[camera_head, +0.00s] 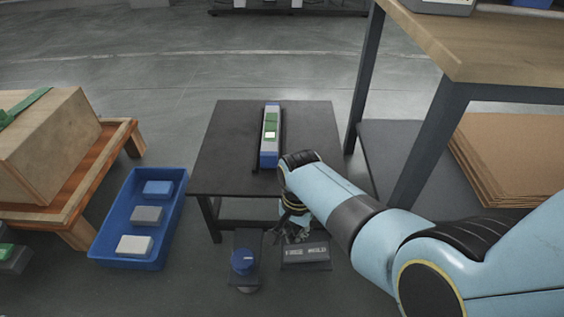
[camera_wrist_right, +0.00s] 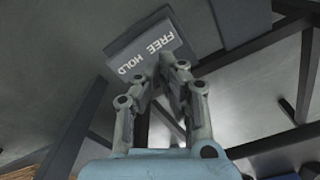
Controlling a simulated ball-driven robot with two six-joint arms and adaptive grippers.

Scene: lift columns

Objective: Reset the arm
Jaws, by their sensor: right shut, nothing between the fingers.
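My right arm (camera_head: 345,205) comes in from the lower right of the head view, and its gripper (camera_head: 296,236) hangs in front of the near edge of the low dark table (camera_head: 225,150). The gripper is shut and empty. In the right wrist view its fingers (camera_wrist_right: 163,65) come together in front of a grey plate (camera_wrist_right: 150,45) marked "FREE HOLD". The plate also shows just below the gripper in the head view (camera_head: 306,257); I cannot tell whether they touch. My left gripper is not in view.
A blue-ended column piece (camera_head: 270,155) lies on the dark table. A blue knob (camera_head: 243,262) stands beside the plate. A blue bin (camera_head: 112,250) with several blocks is at left, near a wooden crate (camera_head: 50,150). A wood-topped bench (camera_head: 500,45) stands at right.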

